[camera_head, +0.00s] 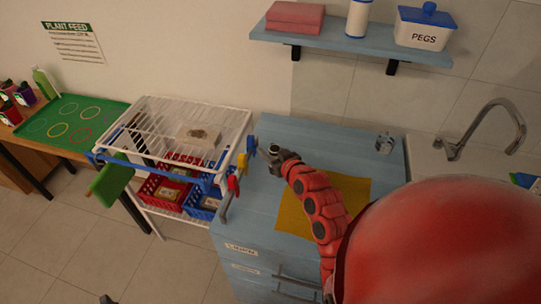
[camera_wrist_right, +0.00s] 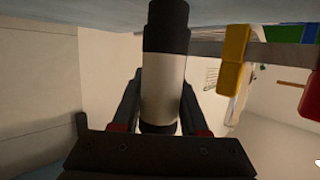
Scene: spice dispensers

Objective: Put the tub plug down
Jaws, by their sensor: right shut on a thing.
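My right gripper (camera_head: 279,157) is over the left part of the blue cabinet top (camera_head: 300,135), near its left edge. In the right wrist view my right gripper (camera_wrist_right: 161,112) is shut on a cylinder (camera_wrist_right: 163,85) with dark ends and a pale middle, standing between the two fingers. I cannot tell from its look whether it is the tub plug. In the head view it is too small to make out clearly, and I cannot tell whether it touches the top.
A rail with coloured clips (camera_head: 233,185) runs along the cabinet's left edge. A yellow mat (camera_head: 350,190) lies on the top, with a small grey item (camera_head: 384,143) behind it. A white wire rack (camera_head: 160,120) stands left. A shelf (camera_head: 350,43) hangs above.

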